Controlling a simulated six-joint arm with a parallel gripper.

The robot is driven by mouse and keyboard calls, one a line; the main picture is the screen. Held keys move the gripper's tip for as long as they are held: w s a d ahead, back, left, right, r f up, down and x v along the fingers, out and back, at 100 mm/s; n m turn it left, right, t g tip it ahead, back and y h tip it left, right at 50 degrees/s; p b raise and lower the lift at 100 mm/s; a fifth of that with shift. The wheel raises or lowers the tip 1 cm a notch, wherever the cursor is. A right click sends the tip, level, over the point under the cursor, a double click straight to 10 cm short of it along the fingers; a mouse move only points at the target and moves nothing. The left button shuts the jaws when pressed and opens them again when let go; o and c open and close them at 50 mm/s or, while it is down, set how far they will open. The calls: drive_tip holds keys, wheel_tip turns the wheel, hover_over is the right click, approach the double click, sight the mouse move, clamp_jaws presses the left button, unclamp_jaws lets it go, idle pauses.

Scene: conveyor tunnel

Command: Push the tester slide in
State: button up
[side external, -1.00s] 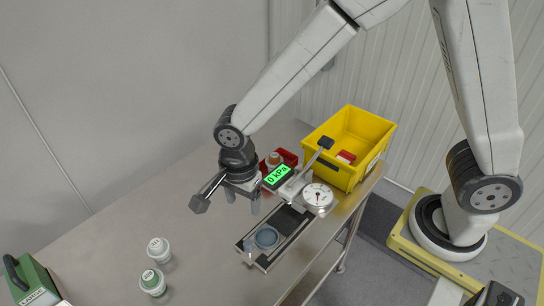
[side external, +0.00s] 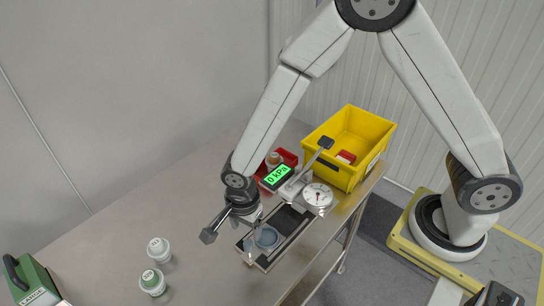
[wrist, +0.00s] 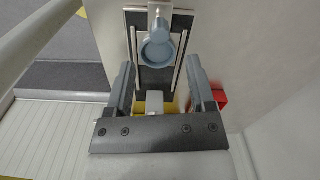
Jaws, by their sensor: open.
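The tester (side external: 320,197) has a round white dial, a raised lever with a black pad, and a green display (side external: 277,177) reading 0 kPa. Its slide (side external: 267,237) extends toward the lower left on a dark bed with rails and carries a blue-grey round dish. In the wrist view the slide's dish (wrist: 157,49) lies between the two rails, with a grey tab at its upper end. My gripper (side external: 250,235) is open and empty above the slide's outer end. In the wrist view its fingers (wrist: 161,75) stand apart on either side of the rails; contact cannot be told.
A green case (side external: 35,282) is at lower left. A yellow bin (side external: 350,140) and red holder (side external: 287,158) stand behind the tester. The table's right edge is close to the slide.

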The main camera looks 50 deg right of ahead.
sight(248, 243)
drive_tip(key=shift+f, duration=3.55)
clamp_jaws()
